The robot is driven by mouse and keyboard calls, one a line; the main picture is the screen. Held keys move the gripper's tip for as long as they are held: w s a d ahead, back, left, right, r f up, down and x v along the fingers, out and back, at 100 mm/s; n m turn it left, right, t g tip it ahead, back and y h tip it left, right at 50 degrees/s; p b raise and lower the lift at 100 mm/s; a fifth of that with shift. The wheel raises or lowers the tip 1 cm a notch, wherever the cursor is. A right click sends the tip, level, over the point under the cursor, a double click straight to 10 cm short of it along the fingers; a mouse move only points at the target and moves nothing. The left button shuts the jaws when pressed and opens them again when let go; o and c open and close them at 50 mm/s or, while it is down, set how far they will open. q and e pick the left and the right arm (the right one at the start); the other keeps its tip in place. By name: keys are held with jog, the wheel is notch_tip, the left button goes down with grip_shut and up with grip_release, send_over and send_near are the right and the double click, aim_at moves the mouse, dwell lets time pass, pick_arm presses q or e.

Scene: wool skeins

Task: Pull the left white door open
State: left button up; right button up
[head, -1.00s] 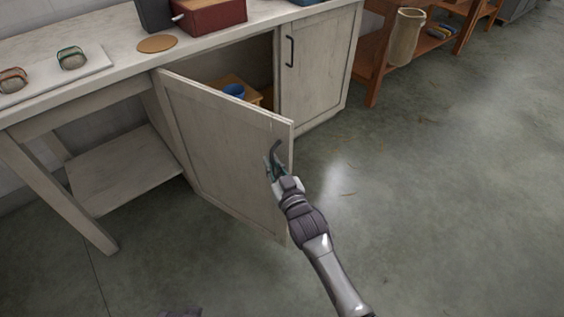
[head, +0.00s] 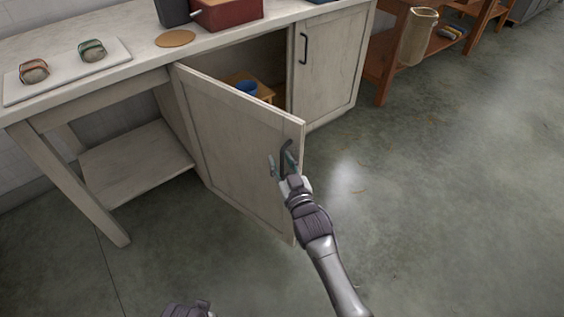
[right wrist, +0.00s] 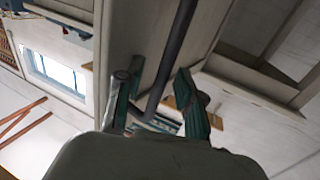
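The left white door (head: 235,150) stands swung well out from the cabinet, leaving its opening uncovered. Its dark bar handle (head: 287,149) is near the free edge, and it also shows as a dark bar in the right wrist view (right wrist: 175,50). My right gripper (head: 281,162) is at the handle. Its two fingers are spread, one on each side of the bar, and the right wrist view shows gaps between the bar and the fingers (right wrist: 156,95). The fingers of my left gripper are not in view; only a dark part of my own body shows at the bottom edge.
The right white door (head: 330,70) is shut. Inside the opening, a blue item (head: 247,87) sits on a small wooden stand (head: 265,92). The countertop (head: 130,45) holds a white board (head: 112,60) with two skeins. Grey floor (head: 440,200) lies clear to the right.

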jog(key=shift+d, duration=0.1)
jog(key=shift+s+f, duration=0.1)
jog(key=shift+s, duration=0.1)
jog(key=v, duration=1.1)
jog(key=shift+s, duration=0.3)
jog(key=shift+d, duration=0.1)
